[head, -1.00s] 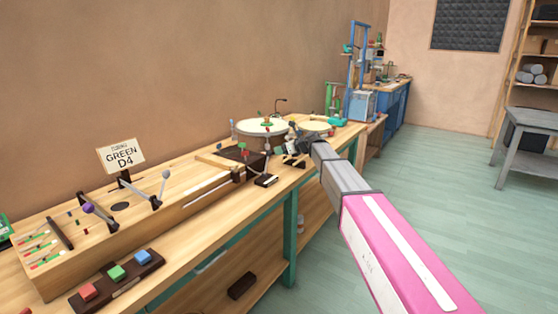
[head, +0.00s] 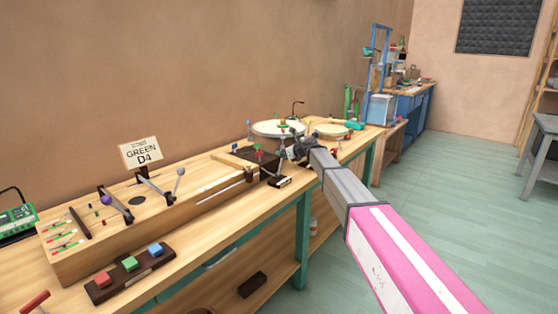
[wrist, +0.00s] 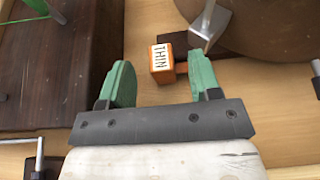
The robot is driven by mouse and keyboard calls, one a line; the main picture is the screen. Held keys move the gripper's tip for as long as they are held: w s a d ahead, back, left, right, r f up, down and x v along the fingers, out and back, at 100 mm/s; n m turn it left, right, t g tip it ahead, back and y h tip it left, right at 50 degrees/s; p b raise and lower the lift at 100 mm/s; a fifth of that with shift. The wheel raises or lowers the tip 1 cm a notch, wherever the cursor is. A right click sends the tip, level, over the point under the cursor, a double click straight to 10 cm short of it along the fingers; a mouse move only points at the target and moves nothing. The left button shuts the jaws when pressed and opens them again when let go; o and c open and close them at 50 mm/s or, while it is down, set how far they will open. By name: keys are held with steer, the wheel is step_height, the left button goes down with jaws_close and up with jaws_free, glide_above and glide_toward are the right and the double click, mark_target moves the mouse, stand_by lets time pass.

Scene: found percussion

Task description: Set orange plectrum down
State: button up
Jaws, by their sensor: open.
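The orange plectrum piece (wrist: 162,64), a small block marked THIN, shows in the wrist view on or just above pale wood. Its right side meets or overlaps a dark brown strip. My gripper (wrist: 160,78) is open, with one green finger pad to each side of the block and a visible gap on both sides. In the head view my gripper (head: 291,150) is over the bench near the drums, and I cannot make out the orange block there.
In the wrist view a dark wooden panel (wrist: 75,75) lies left and a round brown surface (wrist: 270,25) upper right.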

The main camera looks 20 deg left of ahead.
steer(key=x, duration=0.3)
steer(key=shift+w+a, duration=0.1)
steer(key=c, duration=1.1)
steer(key=shift+o, duration=0.2)
steer(key=shift+r, duration=0.1)
steer(key=shift+r, duration=0.55)
step_height(320, 180, up, 5)
steer(key=shift+r, duration=0.25)
steer(key=s+d+f, duration=0.2)
steer(key=s+d, duration=0.4)
steer(key=d, duration=0.7)
steer(key=s+d+f+m+t, duration=0.15)
steer(key=s+d, duration=0.45)
steer(key=d, duration=0.7)
steer(key=s+d+f, duration=0.3)
steer(key=s+d, duration=0.2)
steer(key=d, duration=0.9)
steer(key=s+d+f+m+t+h, duration=0.1)
steer(key=s+d+f, duration=0.2)
steer(key=s+d, duration=1.1)
steer(key=shift+s+d, duration=0.3)
steer(key=shift+d, duration=0.2)
